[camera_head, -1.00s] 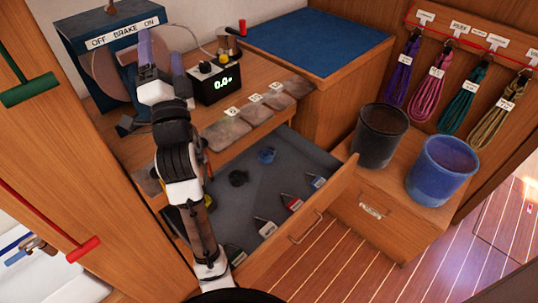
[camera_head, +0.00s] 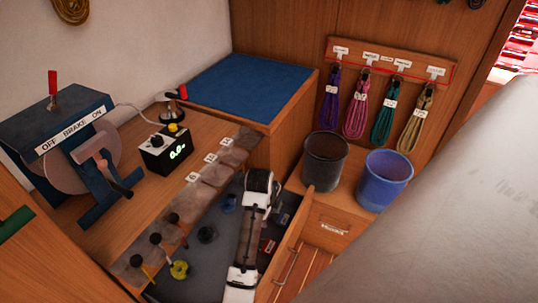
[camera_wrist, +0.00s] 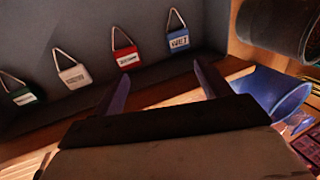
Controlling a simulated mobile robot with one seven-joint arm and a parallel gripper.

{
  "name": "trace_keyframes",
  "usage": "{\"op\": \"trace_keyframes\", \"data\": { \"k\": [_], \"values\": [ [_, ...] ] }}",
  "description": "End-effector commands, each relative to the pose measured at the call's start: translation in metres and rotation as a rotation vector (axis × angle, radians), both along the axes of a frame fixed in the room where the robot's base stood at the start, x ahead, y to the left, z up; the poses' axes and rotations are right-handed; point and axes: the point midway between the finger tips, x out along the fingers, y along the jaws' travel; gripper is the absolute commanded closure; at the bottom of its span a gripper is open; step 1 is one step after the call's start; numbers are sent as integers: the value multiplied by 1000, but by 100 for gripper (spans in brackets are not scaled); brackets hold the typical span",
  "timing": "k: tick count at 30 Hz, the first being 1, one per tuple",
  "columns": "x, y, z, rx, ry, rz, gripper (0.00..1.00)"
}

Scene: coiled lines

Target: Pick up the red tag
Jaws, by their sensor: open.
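The red tag (camera_wrist: 127,59) has a white label and a metal wire loop. It lies flat in the open drawer, just beyond and left of centre between my fingers in the wrist view. In the head view the red tag (camera_head: 267,246) shows beside my arm, near the drawer's front wall. My gripper (camera_wrist: 162,75) is open and empty, over the drawer's front edge, with the tag apart from both fingers. In the head view my arm hides the gripper's fingers.
A blue tag (camera_wrist: 178,41) lies right of the red one; a white tag (camera_wrist: 74,75) and a green tag (camera_wrist: 23,96) lie left. The drawer (camera_head: 291,236) is open. A black bucket (camera_head: 325,160) and a blue bucket (camera_head: 384,180) stand to the right.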

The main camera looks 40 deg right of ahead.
Motion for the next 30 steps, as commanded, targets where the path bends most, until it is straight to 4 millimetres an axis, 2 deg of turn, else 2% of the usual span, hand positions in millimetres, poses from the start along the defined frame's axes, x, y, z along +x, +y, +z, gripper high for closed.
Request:
{"op": "trace_keyframes", "data": {
  "k": [3,8,14,20,30],
  "values": [
    [-17,13,-10,163,78,0,24],
    [-27,24,-18,267,124,7,24],
    [-27,24,-43,265,125,9,24],
    [-27,25,-78,266,126,9,24],
    [-26,25,-106,264,124,10,24]
  ]
}}
